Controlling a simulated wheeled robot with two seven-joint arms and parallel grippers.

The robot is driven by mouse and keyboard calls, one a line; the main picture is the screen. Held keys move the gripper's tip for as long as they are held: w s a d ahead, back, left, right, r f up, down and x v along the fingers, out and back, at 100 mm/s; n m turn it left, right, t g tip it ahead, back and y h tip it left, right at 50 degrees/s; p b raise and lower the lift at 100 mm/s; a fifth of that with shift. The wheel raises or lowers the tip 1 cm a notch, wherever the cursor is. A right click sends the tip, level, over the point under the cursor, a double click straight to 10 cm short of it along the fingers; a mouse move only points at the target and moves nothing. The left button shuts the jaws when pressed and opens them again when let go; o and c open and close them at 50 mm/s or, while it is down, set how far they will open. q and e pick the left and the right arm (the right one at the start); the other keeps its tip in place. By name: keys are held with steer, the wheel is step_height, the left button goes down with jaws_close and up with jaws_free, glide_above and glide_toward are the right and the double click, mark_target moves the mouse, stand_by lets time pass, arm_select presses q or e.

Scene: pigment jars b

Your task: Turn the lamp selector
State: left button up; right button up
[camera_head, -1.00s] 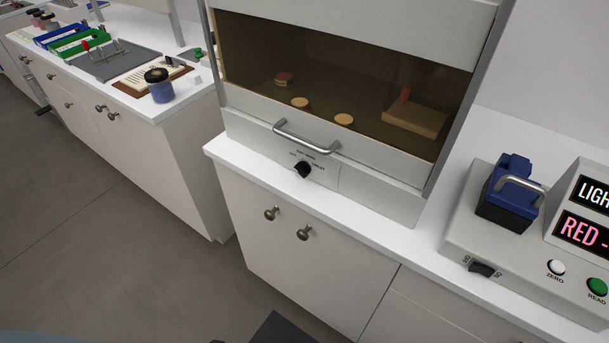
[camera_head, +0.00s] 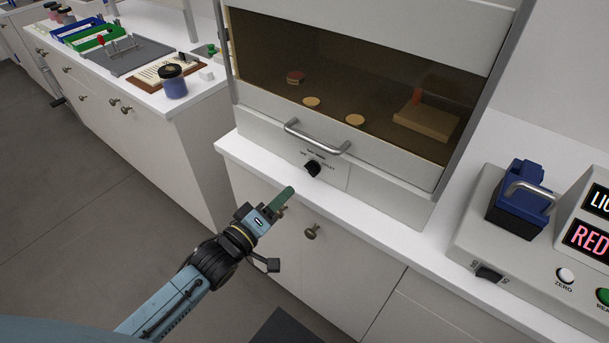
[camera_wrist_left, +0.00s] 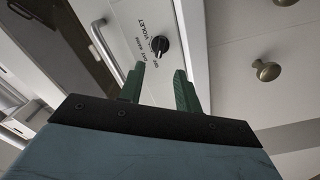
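The lamp selector (camera_head: 312,169) is a small black knob on the white front panel of the cabinet, below its metal handle. In the left wrist view the selector (camera_wrist_left: 159,44) shows beyond the fingertips, beside printed labels, one reading VIOLET. My left gripper (camera_head: 285,203) has green fingers and is below and to the left of the knob in the head view, apart from it. In the left wrist view the two fingers (camera_wrist_left: 160,80) are apart with nothing between them. My right gripper is not in view.
A metal bar handle (camera_head: 318,139) sticks out just above the knob. The white counter ledge (camera_head: 265,165) runs below it, with a door knob (camera_head: 311,232) underneath. A grey instrument with a blue block (camera_head: 520,200) stands to the right. A blue jar (camera_head: 174,84) stands at left.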

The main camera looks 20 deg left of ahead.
mark_target(309, 172)
arm_select(q)
steer(key=x, duration=0.9)
steer(key=shift+f, duration=0.1)
steer(key=shift+c, duration=0.3)
jaws_close()
